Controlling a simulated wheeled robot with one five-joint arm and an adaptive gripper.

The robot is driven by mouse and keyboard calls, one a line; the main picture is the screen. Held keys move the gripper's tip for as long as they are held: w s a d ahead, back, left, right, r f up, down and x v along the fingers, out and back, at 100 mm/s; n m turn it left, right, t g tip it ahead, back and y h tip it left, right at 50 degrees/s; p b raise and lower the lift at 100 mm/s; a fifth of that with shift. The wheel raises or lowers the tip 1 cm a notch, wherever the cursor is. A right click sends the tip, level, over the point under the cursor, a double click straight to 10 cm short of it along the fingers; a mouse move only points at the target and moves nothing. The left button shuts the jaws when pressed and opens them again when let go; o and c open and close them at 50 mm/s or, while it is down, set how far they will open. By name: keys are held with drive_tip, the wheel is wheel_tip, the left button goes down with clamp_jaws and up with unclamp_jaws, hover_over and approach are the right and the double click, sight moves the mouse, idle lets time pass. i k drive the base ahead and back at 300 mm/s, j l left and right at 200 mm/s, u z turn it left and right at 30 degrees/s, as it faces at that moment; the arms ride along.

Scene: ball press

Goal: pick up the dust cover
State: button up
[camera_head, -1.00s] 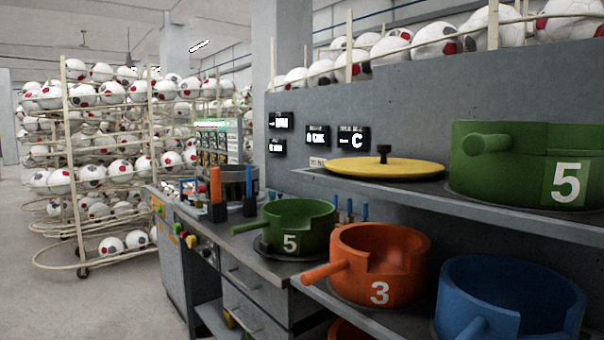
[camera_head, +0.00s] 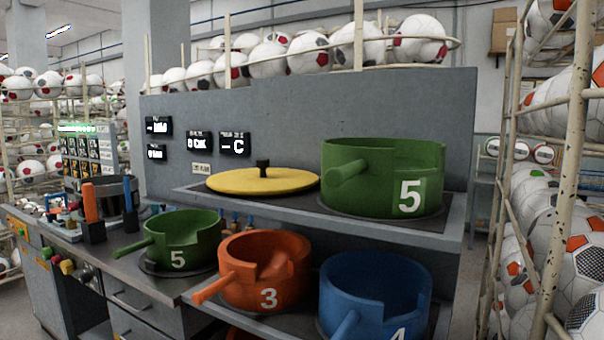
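The dust cover looks to be the round yellow lid (camera_head: 240,183) with a dark knob (camera_head: 263,167) on top. It lies flat on the upper grey shelf (camera_head: 420,236), left of the large green pot marked 5 (camera_head: 370,180). Nothing covers it. My gripper is not in view.
Below the lid are a smaller green pot marked 5 (camera_head: 182,235), an orange pot marked 3 (camera_head: 280,270) and a blue pot (camera_head: 375,295). Handles stick out toward me. Ball racks stand at the right (camera_head: 550,180) and far left. A grey panel (camera_head: 300,115) rises behind the shelf.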

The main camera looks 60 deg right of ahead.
sight(262, 180)
drive_tip(key=k+z, duration=0.1)
drive_tip(key=z, duration=0.3)
drive_tip(key=k+z, duration=0.1)
drive_tip(key=z, duration=0.25)
drive_tip(key=k+z, duration=0.15)
drive_tip(key=z, duration=0.25)
drive_tip(key=k+z, duration=0.1)
drive_tip(key=z, duration=0.25)
drive_tip(key=i+j+u, duration=0.45)
drive_tip(key=i, duration=0.15)
